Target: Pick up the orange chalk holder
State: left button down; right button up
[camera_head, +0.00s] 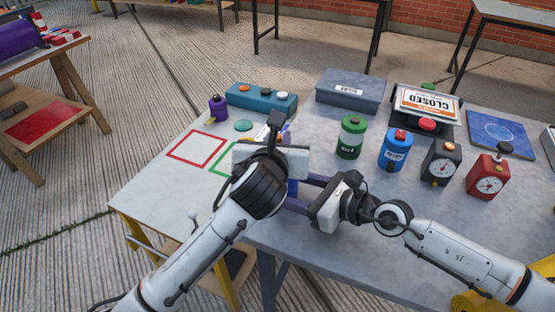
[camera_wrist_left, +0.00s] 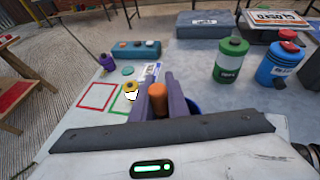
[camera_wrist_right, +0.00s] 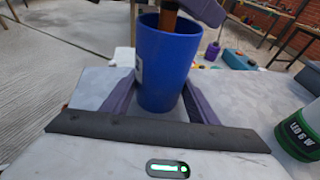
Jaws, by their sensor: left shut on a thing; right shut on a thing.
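The orange chalk holder (camera_wrist_left: 157,103) stands between the two purple fingers of my left gripper (camera_wrist_left: 160,88), which is shut on it. In the right wrist view, the holder's lower part (camera_wrist_right: 168,15) shows darker orange at the mouth of a blue cup (camera_wrist_right: 165,65). How far it reaches into the cup is unclear. My right gripper (camera_wrist_right: 158,100) is shut on the blue cup, one finger on each side. In the head view my left gripper's body hides the holder and most of the cup (camera_head: 292,187).
Red and green square outlines (camera_head: 196,148) mark the table's left part. A green canister (camera_head: 351,137), a blue canister (camera_head: 392,150) and two dial boxes stand to the right. A teal button box (camera_head: 262,97) and grey case (camera_head: 350,91) stand behind. Bare tabletop lies in front.

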pick_arm(q)
notch_tip(320, 180, up, 18)
dwell(0.5)
pick_arm(e)
jog(key=o, duration=0.9)
